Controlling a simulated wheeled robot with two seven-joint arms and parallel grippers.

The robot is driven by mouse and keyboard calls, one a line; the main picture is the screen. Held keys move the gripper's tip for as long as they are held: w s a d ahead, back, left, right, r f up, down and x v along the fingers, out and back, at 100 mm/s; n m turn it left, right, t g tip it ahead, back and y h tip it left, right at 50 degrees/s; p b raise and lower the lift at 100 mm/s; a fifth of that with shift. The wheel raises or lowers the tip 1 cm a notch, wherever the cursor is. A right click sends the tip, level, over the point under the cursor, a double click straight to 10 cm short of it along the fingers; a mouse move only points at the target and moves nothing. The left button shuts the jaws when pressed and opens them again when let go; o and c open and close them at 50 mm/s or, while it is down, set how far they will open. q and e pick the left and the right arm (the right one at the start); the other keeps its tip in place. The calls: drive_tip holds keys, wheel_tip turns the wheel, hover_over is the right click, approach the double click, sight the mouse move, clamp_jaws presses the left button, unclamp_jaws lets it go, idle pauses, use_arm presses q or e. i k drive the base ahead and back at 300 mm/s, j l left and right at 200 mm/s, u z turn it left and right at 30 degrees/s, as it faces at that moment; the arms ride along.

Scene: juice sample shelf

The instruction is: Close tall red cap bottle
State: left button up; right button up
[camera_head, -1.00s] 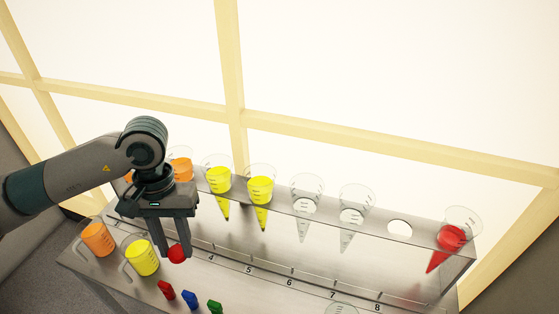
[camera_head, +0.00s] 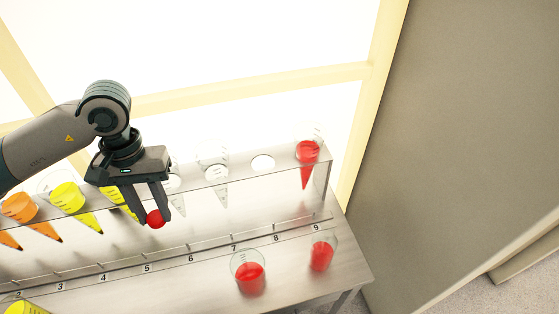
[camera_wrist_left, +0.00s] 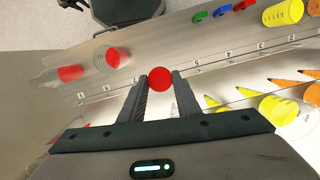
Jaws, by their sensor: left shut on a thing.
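My left gripper (camera_head: 156,213) is shut on a small round red cap (camera_head: 155,220), held above the steel bench. The cap also shows between the fingertips in the left wrist view (camera_wrist_left: 160,79). Two clear containers with red liquid stand on the bench at the right in the head view: a wider one (camera_head: 249,276) near the front and a narrower one (camera_head: 321,256) near number 9. In the left wrist view they show at the upper left, the wider one (camera_wrist_left: 113,59) and the narrower one (camera_wrist_left: 69,73). The cap is apart from both. My right gripper is not in view.
A raised rack (camera_head: 235,172) runs behind, holding clear, yellow and orange cones and a red cone (camera_head: 307,153) at its right end. One hole (camera_head: 263,163) is empty. Small red, blue and green pieces (camera_wrist_left: 222,12) lie on the bench. A grey wall stands right.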

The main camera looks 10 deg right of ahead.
sight(324, 246)
drive_tip(key=z, duration=1.55)
drive_tip(key=k+j, duration=0.85)
drive_tip(key=j, duration=0.15)
